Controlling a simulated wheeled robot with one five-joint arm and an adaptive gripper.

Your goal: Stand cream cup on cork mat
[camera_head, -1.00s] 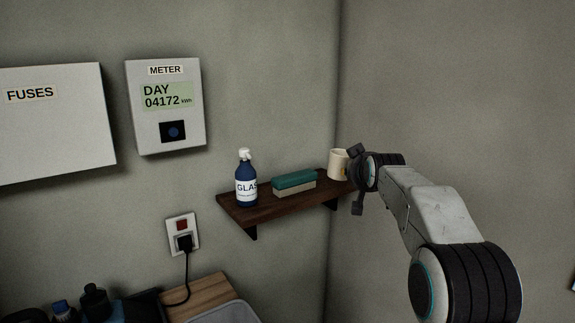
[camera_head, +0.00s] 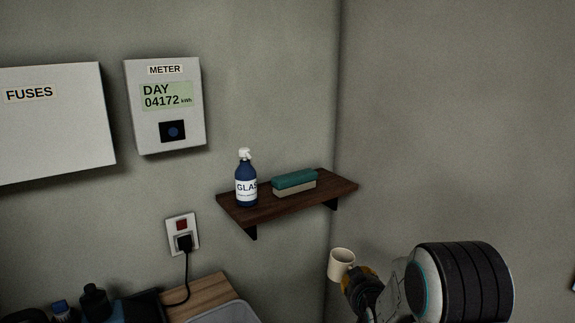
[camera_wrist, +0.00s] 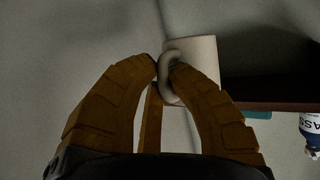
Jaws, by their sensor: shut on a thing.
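The cream cup (camera_head: 341,263) is in the air below and right of the wall shelf in the head view, upright with a slight tilt. My gripper (camera_head: 350,279) is just below and right of it, shut on the cup. In the wrist view, the fingertips of my gripper (camera_wrist: 167,68) close on the handle of the cup (camera_wrist: 205,58); the wrist picture looks upside down. No cork mat can be made out in either current view.
The dark wooden shelf (camera_head: 267,207) holds a blue spray bottle (camera_head: 246,184) and a green-topped sponge or brush (camera_head: 294,183). Below are a socket with a plug (camera_head: 184,240), a wooden board (camera_head: 201,295), a grey tray (camera_head: 226,313) and dark bottles (camera_head: 95,302). Air right of the shelf is clear.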

